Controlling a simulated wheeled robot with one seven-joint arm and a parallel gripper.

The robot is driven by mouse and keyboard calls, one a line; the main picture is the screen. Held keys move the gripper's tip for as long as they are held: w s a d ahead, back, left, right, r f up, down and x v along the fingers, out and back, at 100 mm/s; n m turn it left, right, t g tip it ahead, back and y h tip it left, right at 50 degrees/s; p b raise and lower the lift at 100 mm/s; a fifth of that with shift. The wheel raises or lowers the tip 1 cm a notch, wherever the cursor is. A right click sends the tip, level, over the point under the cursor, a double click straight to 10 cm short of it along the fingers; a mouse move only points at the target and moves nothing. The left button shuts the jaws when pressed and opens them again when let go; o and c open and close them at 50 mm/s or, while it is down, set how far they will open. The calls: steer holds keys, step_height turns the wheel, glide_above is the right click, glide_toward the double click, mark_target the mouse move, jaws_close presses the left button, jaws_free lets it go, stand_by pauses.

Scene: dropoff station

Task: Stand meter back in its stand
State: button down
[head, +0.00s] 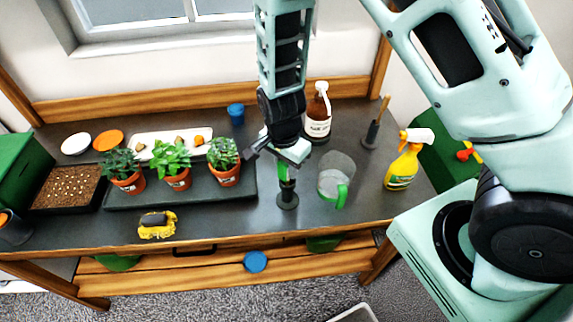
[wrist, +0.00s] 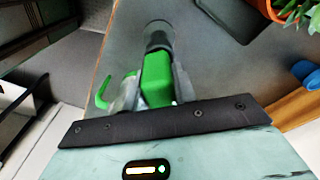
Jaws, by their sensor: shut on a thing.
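The meter has a green body (head: 285,184) and shows below my gripper (head: 287,168) in the head view. My gripper is shut on it, and in the wrist view the green meter (wrist: 157,80) sits between the two grey fingers (wrist: 154,92). The stand (head: 288,200) is a small dark round-based holder on the bench, directly under the meter. In the wrist view the dark stand (wrist: 158,36) lines up with the meter's far end. The meter looks about upright. I cannot tell how far its lower end is inside the stand.
A clear jug (head: 336,172) with a green handle stands close on the right. Potted plants (head: 175,180) on a dark tray (head: 195,194) are on the left. A brown bottle (head: 317,125) stands behind, a yellow spray bottle (head: 402,168) farther right. The bench front is clear near the stand.

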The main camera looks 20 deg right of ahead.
steer(key=shift+f, duration=0.15)
steer(key=shift+f+b, duration=0.35)
steer(key=shift+f, duration=0.3)
stand_by(0.6)
steer(key=shift+f, duration=0.25)
steer(key=c, duration=1.1)
jaws_free()
steer(key=shift+o, duration=0.2)
